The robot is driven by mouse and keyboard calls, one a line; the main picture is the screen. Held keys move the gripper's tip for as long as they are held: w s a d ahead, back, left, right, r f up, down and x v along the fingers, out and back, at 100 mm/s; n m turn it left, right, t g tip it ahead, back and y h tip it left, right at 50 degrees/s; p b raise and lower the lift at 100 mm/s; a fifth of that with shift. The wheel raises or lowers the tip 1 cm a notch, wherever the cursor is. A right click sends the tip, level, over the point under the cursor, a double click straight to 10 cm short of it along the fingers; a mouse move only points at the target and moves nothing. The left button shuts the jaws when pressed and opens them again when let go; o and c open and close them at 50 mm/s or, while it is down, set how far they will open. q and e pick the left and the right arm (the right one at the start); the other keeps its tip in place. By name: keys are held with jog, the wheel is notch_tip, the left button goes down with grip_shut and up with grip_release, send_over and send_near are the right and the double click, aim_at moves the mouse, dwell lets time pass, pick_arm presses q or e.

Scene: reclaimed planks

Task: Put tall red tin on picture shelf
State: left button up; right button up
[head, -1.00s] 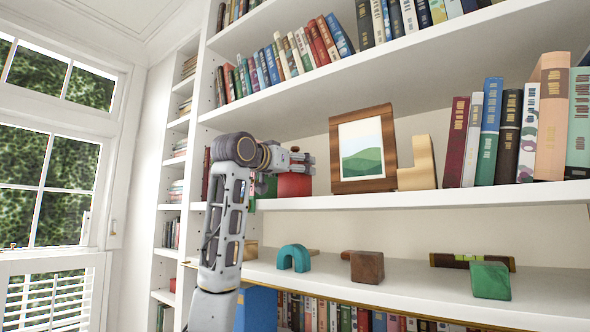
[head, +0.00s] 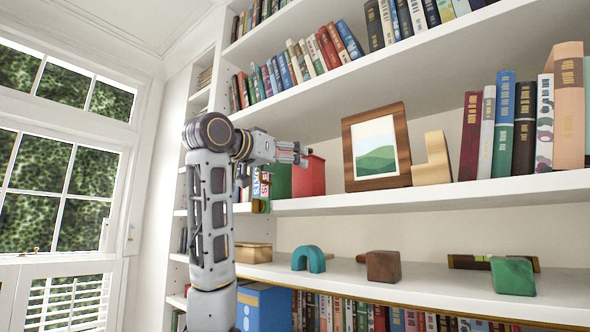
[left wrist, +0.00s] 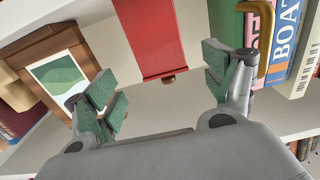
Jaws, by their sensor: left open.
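The tall red tin (head: 310,177) stands on the shelf with the framed landscape picture (head: 376,148), to the left of the picture. In the left wrist view the red tin (left wrist: 155,35) lies between and beyond the spread fingers, with a small brown knob at its near end. The picture frame (left wrist: 60,80) is at the left there. My left gripper (head: 302,154) is beside the tin's upper part in the head view. Its green-padded fingers (left wrist: 160,88) are open and empty, apart from the tin. My right gripper is out of view.
The picture shelf (head: 440,194) also holds a cream block (head: 433,160), books at right and books beside the tin. The shelf below holds a teal arch (head: 308,259), a brown block (head: 383,266) and a green block (head: 513,275). Another book-filled shelf is above.

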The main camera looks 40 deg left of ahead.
pick_arm(q)
jog(key=shift+s+d, duration=0.1)
jog(key=shift+s, duration=0.8)
